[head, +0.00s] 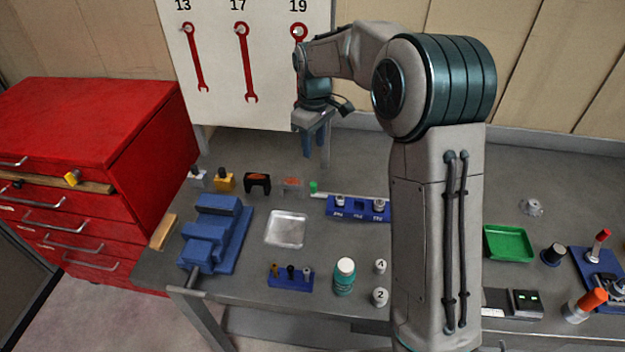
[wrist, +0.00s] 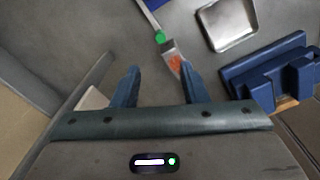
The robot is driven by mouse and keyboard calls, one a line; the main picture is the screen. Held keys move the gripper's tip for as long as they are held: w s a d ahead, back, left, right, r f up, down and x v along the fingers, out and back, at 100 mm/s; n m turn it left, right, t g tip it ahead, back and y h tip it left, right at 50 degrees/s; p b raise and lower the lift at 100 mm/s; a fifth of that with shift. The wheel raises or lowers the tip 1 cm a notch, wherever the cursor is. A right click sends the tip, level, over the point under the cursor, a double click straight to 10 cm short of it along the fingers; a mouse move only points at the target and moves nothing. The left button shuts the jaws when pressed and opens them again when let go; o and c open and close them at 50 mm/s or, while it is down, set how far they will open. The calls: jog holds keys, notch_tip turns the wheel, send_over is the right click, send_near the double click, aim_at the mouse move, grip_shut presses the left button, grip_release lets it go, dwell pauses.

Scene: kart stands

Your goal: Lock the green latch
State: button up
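My gripper (head: 315,150) hangs fingers down above the back of the grey bench, in front of the white tool board. In the wrist view its two blue fingers (wrist: 158,67) are apart with nothing held between them. A small green piece (head: 313,187) shows at the end of a pale strip on the bench; it also shows in the wrist view (wrist: 160,37), beyond the fingertips. I cannot tell whether this is the green latch, or whether it is locked. No other clear green latch shows. My arm hides part of the bench.
A clear-and-orange block (head: 291,186) sits left of the green piece. A blue socket rail (head: 345,211), metal tray (head: 286,229) and blue vise (head: 212,237) stand in front. A green tray (head: 508,243) lies right. A red cabinet (head: 90,135) stands left.

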aim_at(314, 183)
notch_tip(314, 183, down, 14)
jog(key=shift+r+p, duration=0.1)
jog(key=shift+p, duration=1.1)
grip_shut()
